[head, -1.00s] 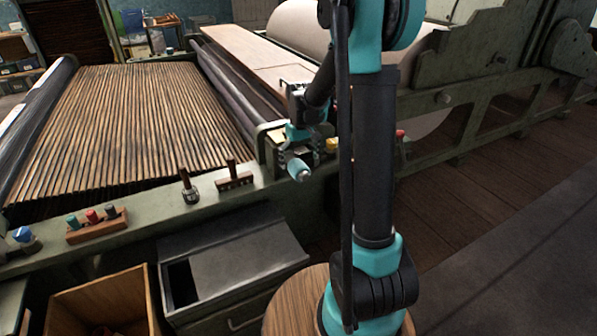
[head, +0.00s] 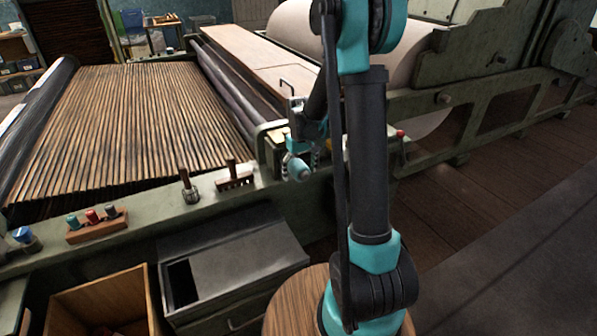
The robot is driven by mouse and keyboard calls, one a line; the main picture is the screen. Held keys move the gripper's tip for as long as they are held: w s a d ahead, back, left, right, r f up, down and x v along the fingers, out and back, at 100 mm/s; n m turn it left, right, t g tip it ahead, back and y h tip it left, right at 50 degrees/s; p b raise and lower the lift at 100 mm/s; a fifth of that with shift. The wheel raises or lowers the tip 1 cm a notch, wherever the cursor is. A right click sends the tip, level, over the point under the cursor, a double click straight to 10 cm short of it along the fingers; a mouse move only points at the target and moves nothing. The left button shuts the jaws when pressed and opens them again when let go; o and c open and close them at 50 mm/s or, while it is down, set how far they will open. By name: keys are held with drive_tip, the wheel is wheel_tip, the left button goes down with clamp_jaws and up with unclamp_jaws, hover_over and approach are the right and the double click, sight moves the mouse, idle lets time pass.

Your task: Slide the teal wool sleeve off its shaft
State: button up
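A pale teal sleeve (head: 298,168), short and rounded, sticks out toward me from the side of the green machine frame, near its corner post. The shaft inside it cannot be made out. My gripper (head: 302,156) is right at the sleeve, just behind and above it in the picture, with dark finger parts showing on either side. Whether the fingers touch the sleeve, or how far apart they stand, is too small to tell. My arm hides the area just to the right.
A wooden rack (head: 97,226) with teal, red and dark spools sits on the machine rail. A dark tool (head: 188,187) and a brush-like block (head: 235,175) stand nearer the sleeve. A grey metal box (head: 235,262) and an open wooden crate (head: 100,300) are below. Floor on the right is clear.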

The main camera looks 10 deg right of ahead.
drive_tip(key=c, duration=0.9)
drive_tip(key=shift+s+d, duration=0.6)
drive_tip(key=shift+s, duration=1.2)
drive_tip(key=shift+s+d, duration=0.55)
drive_tip(key=shift+s, duration=1.2)
drive_tip(key=shift+s+d, duration=0.6)
drive_tip(key=shift+s, duration=1.2)
drive_tip(key=s+r, duration=0.1)
drive_tip(key=s, duration=0.1)
drive_tip(key=s+d+r, duration=0.1)
drive_tip(key=r, duration=0.1)
drive_tip(key=shift+s+d, duration=0.1)
drive_tip(key=shift+s, duration=0.3)
drive_tip(key=shift+w, duration=0.15)
